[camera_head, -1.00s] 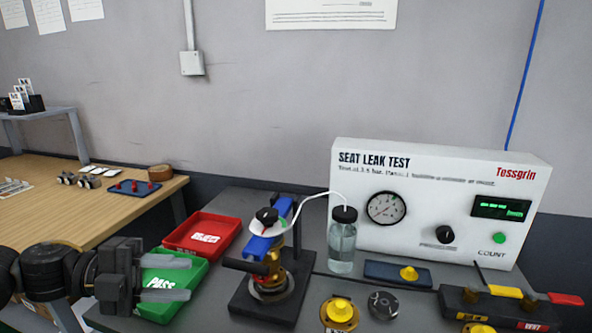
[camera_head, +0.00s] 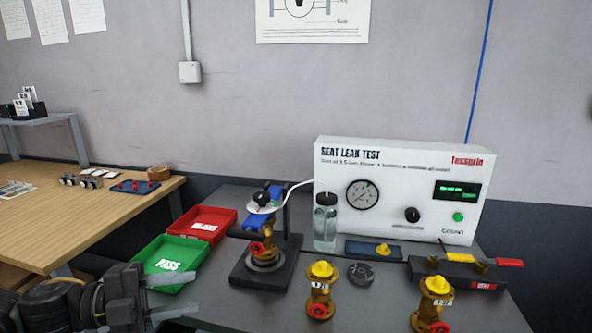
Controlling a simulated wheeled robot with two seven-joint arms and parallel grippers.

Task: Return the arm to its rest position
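My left gripper (camera_head: 168,312) is at the lower left, close to the bottom edge of the head view. Its grey fingers point right, and the lower part is partly cut off by the frame. It appears open, with nothing seen between the fingers. It is in front of the green PASS tray (camera_head: 190,264), and the gripper body overlaps the tray's lower left corner in the picture. My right gripper is not in view.
A black test stand (camera_head: 240,279) holds a brass valve with a blue actuator (camera_head: 260,221). Behind are a water bottle (camera_head: 325,228) and the white leak tester (camera_head: 420,222). Two brass valves (camera_head: 320,292) (camera_head: 436,300) stand in front. A red tray (camera_head: 228,217) adjoins the green one.

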